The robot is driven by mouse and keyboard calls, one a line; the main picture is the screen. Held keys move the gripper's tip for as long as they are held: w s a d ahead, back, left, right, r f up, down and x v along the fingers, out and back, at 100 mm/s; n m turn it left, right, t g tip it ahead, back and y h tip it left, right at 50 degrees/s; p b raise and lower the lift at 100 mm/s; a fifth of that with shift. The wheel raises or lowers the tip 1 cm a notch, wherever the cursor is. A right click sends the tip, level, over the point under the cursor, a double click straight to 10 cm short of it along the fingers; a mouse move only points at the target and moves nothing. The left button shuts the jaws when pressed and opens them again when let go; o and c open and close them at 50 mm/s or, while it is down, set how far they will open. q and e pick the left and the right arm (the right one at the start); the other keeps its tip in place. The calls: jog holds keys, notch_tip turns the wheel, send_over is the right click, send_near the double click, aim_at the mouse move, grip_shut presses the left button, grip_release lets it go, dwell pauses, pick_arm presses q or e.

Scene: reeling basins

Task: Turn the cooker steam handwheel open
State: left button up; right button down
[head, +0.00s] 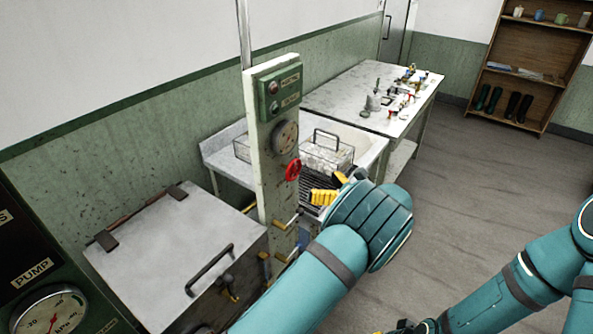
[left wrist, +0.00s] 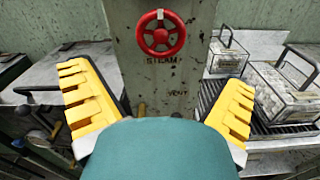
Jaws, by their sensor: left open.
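The red steam handwheel (head: 293,170) is mounted on a pale upright panel (head: 272,190), below a round gauge. In the left wrist view the handwheel (left wrist: 161,33) shows face-on at top centre, above the word STEAM, with a pale mark at its top rim. My left gripper (head: 325,196), with yellow fingers, is to the right of the handwheel in the head view. In the left wrist view its fingers (left wrist: 158,78) are spread wide, empty and apart from the wheel. My right gripper (head: 405,327) shows only partly at the bottom edge; its jaws are unclear.
A lidded metal cooker (head: 170,245) stands left of the panel. Brass valve levers (head: 287,222) stick out low on the panel. A bench with small parts (head: 345,85) stands beyond. The floor at right is clear.

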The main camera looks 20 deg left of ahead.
aim_at(295, 173)
pick_arm(q)
jog(key=p+x, duration=0.1)
jog(key=x, duration=0.8)
jog(key=shift+f, duration=0.1)
jog(key=c, duration=1.1)
